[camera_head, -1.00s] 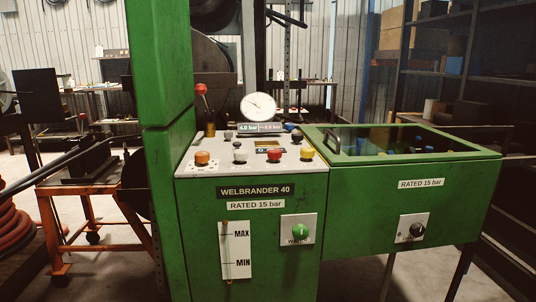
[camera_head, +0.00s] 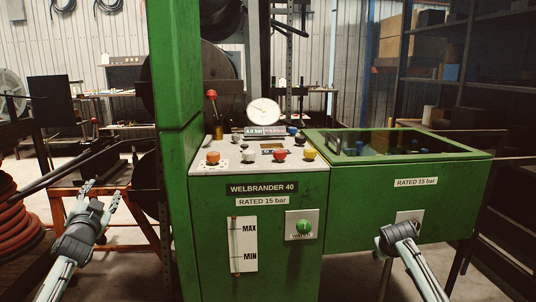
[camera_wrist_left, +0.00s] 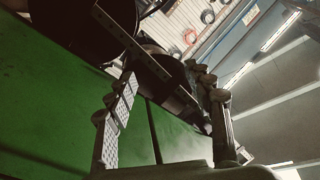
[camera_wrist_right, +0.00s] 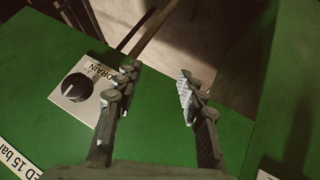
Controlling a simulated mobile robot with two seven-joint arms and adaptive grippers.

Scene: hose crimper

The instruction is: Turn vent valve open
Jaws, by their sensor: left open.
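I cannot make out a label naming the vent valve. A green round knob (camera_head: 303,227) sits on a pale plate on the front of the green machine. A black knob (camera_wrist_right: 76,87) on a plate marked DRAIN shows in the right wrist view. A red-ball lever (camera_head: 211,95) stands upright on the control top. My left gripper (camera_head: 101,190) is open and empty, left of the machine and well away from the knobs. My right gripper (camera_wrist_right: 156,75) is open and empty, beside the DRAIN plate, and in the head view it covers that knob.
The control top (camera_head: 235,160) carries several coloured buttons and a round dial gauge (camera_head: 263,111). A green-framed glass-topped box (camera_head: 465,165) adjoins on the right. An orange cart (camera_head: 145,235) stands behind my left arm. The floor left of the machine has some free room.

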